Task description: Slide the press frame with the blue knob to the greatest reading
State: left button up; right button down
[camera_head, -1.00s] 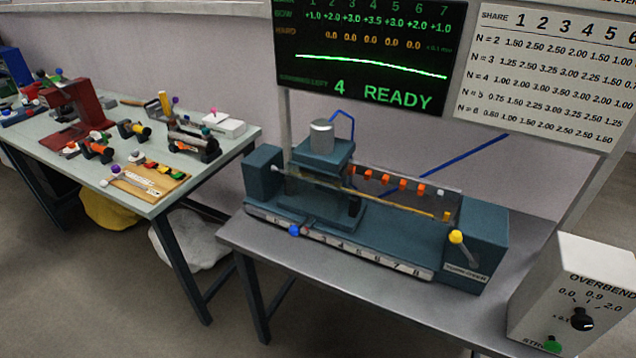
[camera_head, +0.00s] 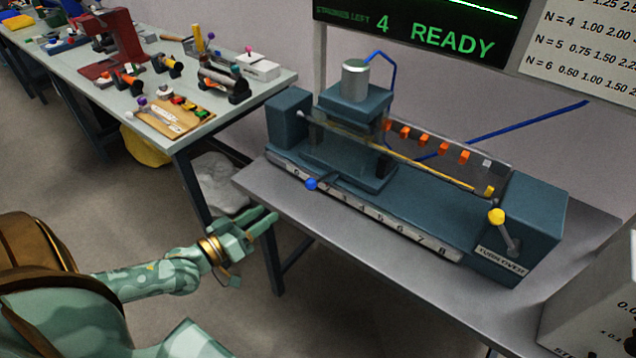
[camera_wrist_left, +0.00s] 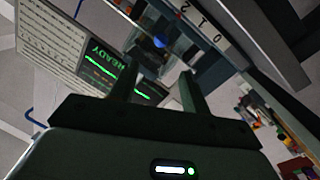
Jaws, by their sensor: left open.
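The press frame (camera_head: 352,105) is a dark teal block with a grey cylinder on top, standing near the left end of the straightening bench. Its blue knob (camera_head: 311,184) sticks out at the front, over the white scale strip (camera_head: 400,228), near the low end of the numbers. The blue knob also shows in the left wrist view (camera_wrist_left: 160,42), beyond the fingertips. My left gripper (camera_head: 268,222) is open and empty, to the left of and below the blue knob, clear of the table edge. My right gripper is not in view.
A yellow-knobbed lever (camera_head: 497,217) stands at the bench's right end. A long rod (camera_head: 420,160) runs through the press. A white control box (camera_head: 598,300) sits at the right. A second table (camera_head: 225,103) with tools and parts stands at the left.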

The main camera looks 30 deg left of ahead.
aim_at(308, 186)
pick_arm(q)
jog(key=b+x, duration=0.3)
jog(key=x, duration=1.1)
jog(key=shift+w+f, duration=0.2)
jog(key=shift+w+d+r, duration=0.1)
jog(key=shift+w+d, duration=0.05)
jog(key=shift+w, duration=0.25)
